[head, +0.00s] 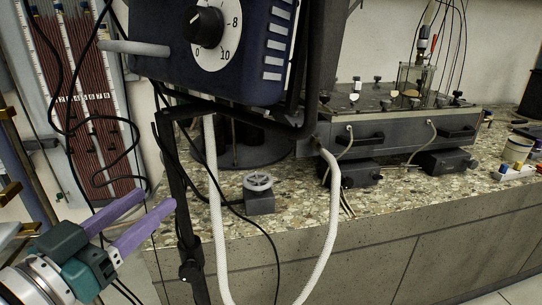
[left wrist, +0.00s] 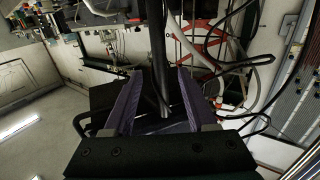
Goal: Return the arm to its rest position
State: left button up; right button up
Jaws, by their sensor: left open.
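My left gripper (head: 158,208) comes in at the lower left of the head view, with two purple fingers spread apart. It is open and nothing shows between the fingertips. In the left wrist view the left gripper (left wrist: 160,85) has its purple fingers on either side of a black pole (left wrist: 157,50) in the picture; I cannot tell how far off the pole is. The black stand post (head: 180,190) in the head view is just right of the fingertips. My right gripper is not in view.
A blue control box with a dial (head: 207,27) hangs close in front, with a white hose (head: 333,200) looping below. A stone counter (head: 400,190) carries a small handwheel (head: 258,182) and a grey tank (head: 390,130). A manometer board (head: 95,100) and loose black cables are at the left.

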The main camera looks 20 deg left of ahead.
pick_arm(q)
jog(key=shift+d+r+p, duration=0.1)
jog(key=shift+r+p, duration=0.05)
jog(key=shift+p, duration=0.2)
jog(key=s+d+r+m+g+p, duration=0.1)
jog(key=s+d+r+g+p, duration=0.4)
jog(key=s+g+p, duration=0.3)
jog(key=s+d+r+g+p, duration=0.4)
jog(key=s+g+p, duration=0.2)
jog(key=s, duration=0.4)
notch_tip(320, 180, up, 38)
jog(key=p, duration=3.7)
jog(key=shift+s+f+m, duration=0.15)
jog(key=shift+f+m, duration=0.05)
jog(key=shift+m, duration=0.1)
jog(key=shift+f, duration=0.15)
